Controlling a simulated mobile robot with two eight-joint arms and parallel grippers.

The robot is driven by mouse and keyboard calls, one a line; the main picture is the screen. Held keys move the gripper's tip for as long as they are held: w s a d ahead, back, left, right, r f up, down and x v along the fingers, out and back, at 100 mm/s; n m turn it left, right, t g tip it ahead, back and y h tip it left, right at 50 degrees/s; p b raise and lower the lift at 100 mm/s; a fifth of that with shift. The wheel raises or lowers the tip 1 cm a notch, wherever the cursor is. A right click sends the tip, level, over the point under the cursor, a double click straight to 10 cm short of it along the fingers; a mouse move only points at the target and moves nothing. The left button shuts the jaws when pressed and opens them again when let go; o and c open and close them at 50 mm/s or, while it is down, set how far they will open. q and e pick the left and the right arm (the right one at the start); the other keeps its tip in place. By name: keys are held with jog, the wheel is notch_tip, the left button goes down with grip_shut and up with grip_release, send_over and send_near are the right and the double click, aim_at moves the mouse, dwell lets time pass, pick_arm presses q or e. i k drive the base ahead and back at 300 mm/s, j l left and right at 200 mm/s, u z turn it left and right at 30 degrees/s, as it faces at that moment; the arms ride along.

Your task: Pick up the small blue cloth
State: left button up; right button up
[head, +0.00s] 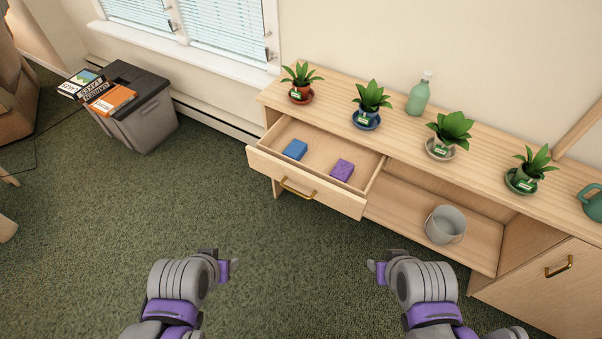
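A small blue folded cloth (295,149) lies in the open top drawer (307,191), toward its left side. A purple block (342,170), possibly a sponge, lies in the same drawer to its right, apart from it. My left gripper (229,265) is over the carpet, below and left of the drawer front. My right gripper (377,268) is below and right of the drawer front. Both are well apart from the cloth, and nothing shows in either one. Their finger gaps are not clear from this angle.
The wooden cabinet (395,128) bears several potted plants and a green spray bottle (419,97). A metal bucket (445,225) stands on its open lower shelf. A grey bin (142,121) with boxes on top stands at the left. The carpet (110,215) between is clear.

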aim_at(296, 149)
jog(key=z, duration=2.95)
jog(key=k+l+u, duration=0.1)
jog(key=u, duration=2.8)
jog(key=i+j+z, duration=0.3)
jog(key=i, duration=0.25)
jog(key=i+j+z, duration=0.35)
jog(key=i, duration=0.15)
